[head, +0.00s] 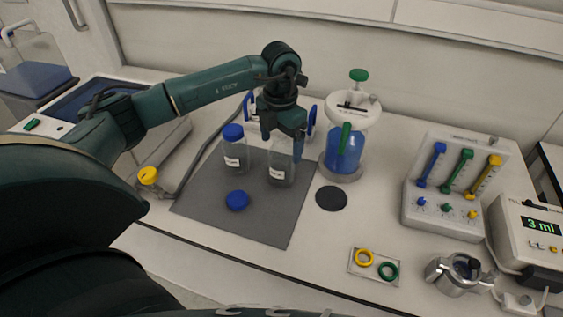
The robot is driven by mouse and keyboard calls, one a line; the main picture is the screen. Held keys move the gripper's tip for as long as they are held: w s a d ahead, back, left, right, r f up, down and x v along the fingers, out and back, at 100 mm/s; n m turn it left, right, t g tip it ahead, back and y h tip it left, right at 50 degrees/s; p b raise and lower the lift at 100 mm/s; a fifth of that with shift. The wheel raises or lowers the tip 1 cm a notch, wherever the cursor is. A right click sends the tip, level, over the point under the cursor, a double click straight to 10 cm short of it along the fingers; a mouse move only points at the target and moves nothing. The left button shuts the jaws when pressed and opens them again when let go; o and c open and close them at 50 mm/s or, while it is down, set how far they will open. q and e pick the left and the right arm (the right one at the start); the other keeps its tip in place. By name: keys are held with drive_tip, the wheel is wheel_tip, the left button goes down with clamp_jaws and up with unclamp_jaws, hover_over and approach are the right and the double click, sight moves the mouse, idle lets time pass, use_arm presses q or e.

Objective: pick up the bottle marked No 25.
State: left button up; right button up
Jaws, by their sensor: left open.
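Two clear bottles stand upright on the dark grey mat (247,227). The left bottle (234,157) wears a blue cap. The right bottle (281,176) shows no cap, and its top is hidden by my left gripper (283,145). Both bear small white labels, too small to read, so I cannot tell which is No 25. My left gripper points down at the right bottle's top, with its jaws open. I cannot tell whether the fingers touch the bottle. A loose blue cap (237,200) lies on the mat. My right gripper is out of view.
A reactor vessel with blue liquid (343,150) stands close right of the gripper, with a black disc (331,198) before it. A valve panel (458,185), a 3 ml display unit (530,235) and a metal vessel (458,272) stand further right. The mat's front is mostly clear.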

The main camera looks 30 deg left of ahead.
sight(282, 153)
use_arm(q)
wheel_tip(282, 153, down, 4)
drive_tip(key=shift+d+r, duration=0.1)
drive_tip(key=shift+r, duration=0.1)
drive_tip(key=shift+c, duration=0.2)
